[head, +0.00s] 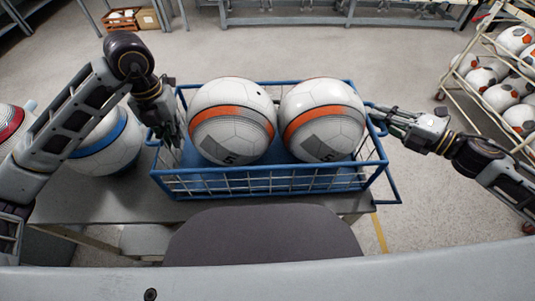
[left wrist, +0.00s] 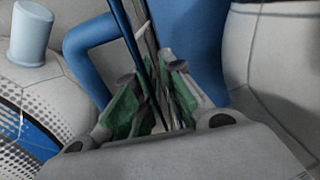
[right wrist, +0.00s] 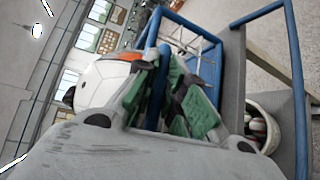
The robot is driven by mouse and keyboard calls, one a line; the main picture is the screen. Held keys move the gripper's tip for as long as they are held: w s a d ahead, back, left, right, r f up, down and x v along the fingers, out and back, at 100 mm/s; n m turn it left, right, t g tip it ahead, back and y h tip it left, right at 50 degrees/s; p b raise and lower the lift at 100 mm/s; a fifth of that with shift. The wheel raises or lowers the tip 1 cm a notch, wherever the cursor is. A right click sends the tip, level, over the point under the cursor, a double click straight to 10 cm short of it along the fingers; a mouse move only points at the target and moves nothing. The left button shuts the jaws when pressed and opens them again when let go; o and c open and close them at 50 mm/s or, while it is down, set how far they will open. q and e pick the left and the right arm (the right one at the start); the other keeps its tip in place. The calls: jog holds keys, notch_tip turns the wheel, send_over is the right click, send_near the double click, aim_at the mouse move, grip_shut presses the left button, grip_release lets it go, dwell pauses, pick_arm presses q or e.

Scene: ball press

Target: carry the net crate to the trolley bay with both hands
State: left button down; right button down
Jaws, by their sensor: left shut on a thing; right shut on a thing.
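The blue net crate (head: 270,183) has a wire-mesh front and holds two white balls with orange bands, the left ball (head: 232,120) and the right ball (head: 322,119). Its near part is over the grey table. My left gripper (head: 165,135) is shut on the crate's left handle; the blue handle shows between its fingers in the left wrist view (left wrist: 150,100). My right gripper (head: 378,117) is shut on the right handle; the blue bar is between its green pads in the right wrist view (right wrist: 160,90). The crate looks roughly level. Whether it touches the table cannot be told.
A ball with a blue band (head: 108,145) and one with a red band (head: 10,122) are at the left. A wire trolley (head: 482,95) full of balls stands at the right. A bench (head: 340,18) is at the back. Open floor (head: 410,75) lies between.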

pick_arm(q)
jog(key=shift+f+b, duration=0.5)
pick_arm(e)
jog(key=shift+f, duration=0.5)
pick_arm(q)
jog(key=c, duration=1.9)
grip_release()
jog(key=shift+f, duration=0.1)
jog(key=shift+c, duration=0.2)
pick_arm(e)
jog(key=c, duration=1.9)
grip_release()
jog(key=shift+f, duration=0.1)
pick_arm(q)
jog(key=o, duration=0.4)
pick_arm(e)
jog(key=o, duration=0.4)
pick_arm(q)
jog(key=shift+r, duration=0.2)
jog(key=shift+r, duration=5.85)
pick_arm(e)
jog(key=shift+s+d, duration=0.1)
jog(key=shift+s, duration=0.05)
jog(key=v, duration=1.1)
jog(key=shift+s+d, duration=0.25)
